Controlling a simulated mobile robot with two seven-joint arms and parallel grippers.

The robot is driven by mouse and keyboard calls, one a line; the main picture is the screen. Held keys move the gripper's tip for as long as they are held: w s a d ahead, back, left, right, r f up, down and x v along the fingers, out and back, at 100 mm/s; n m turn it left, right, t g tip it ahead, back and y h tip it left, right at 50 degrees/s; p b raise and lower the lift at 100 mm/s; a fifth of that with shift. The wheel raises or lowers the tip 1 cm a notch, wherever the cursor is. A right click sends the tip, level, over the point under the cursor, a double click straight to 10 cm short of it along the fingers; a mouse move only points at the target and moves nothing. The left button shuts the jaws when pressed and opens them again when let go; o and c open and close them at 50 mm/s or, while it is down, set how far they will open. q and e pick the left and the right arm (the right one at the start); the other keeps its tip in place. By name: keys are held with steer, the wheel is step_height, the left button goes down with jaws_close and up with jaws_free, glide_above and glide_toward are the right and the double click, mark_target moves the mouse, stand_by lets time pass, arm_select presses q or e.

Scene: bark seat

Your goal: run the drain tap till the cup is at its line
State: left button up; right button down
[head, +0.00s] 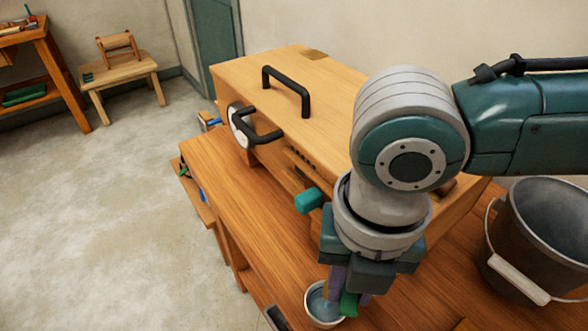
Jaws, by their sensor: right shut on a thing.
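A small white cup (312,314) with bluish liquid inside is low in the middle of the head view, close to the bottom edge. My right gripper (343,292) points down at the cup's right side and is shut on it; the exact grip is partly hidden. A green part shows beside the fingers. A teal handle (308,200), which looks like the drain tap, sticks out from the front of the wooden box (320,130). The spout and the cup's line cannot be made out. My left gripper is not in view.
The box has a black top handle (286,90) and a black side handle beside a white dial (238,127). It stands on a wooden bench (225,170). A dark bucket (535,235) with a pale grip stands at right. A stool (120,72) is at the back left.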

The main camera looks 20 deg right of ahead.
steer(key=shift+a+r, duration=0.1)
steer(key=shift+w+a+r+m+p, duration=0.15)
steer(key=shift+m+p, duration=0.15)
steer(key=shift+m, duration=0.2)
steer(key=shift+w+a+r+m+p, duration=0.15)
steer(key=shift+m+p, duration=0.15)
steer(key=shift+m, duration=0.2)
steer(key=m, duration=0.2)
steer(key=w+a+m+p, duration=0.1)
steer(key=m, duration=0.2)
steer(key=w+m, duration=0.1)
steer(key=m, duration=0.1)
steer(key=shift+w+a+f+m+p, duration=0.15)
steer(key=shift+a+f+m+p, duration=0.2)
steer(key=shift+m, duration=0.05)
steer(key=c, duration=0.7)
jaws_free()
